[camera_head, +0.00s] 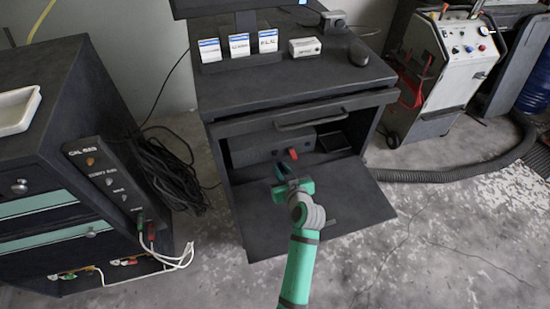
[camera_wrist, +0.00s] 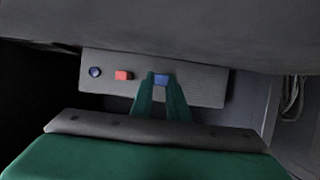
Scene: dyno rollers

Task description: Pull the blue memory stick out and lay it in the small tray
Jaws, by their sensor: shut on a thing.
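The blue memory stick (camera_wrist: 161,80) shows in the wrist view at the front of a grey box (camera_wrist: 208,82). My gripper (camera_wrist: 162,90) is shut on it, with one green finger on each side. The stick still sits against the box face. In the head view my gripper (camera_head: 282,169) reaches into the open cabinet below the desk, and the stick is hidden there. A white tray (camera_head: 18,112) lies on the dark cabinet at the left. A small dark tray-like thing (camera_head: 333,142) sits inside the open cabinet, right of the grey box (camera_head: 262,150); which one is the small tray I cannot tell.
A red stick (camera_wrist: 123,76) and a round blue knob (camera_wrist: 95,72) are left of the blue stick on the box face. The lowered door (camera_head: 350,203) lies below my arm. The desk drawer (camera_head: 305,119) hangs above. Cables (camera_head: 168,175) lie to the left.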

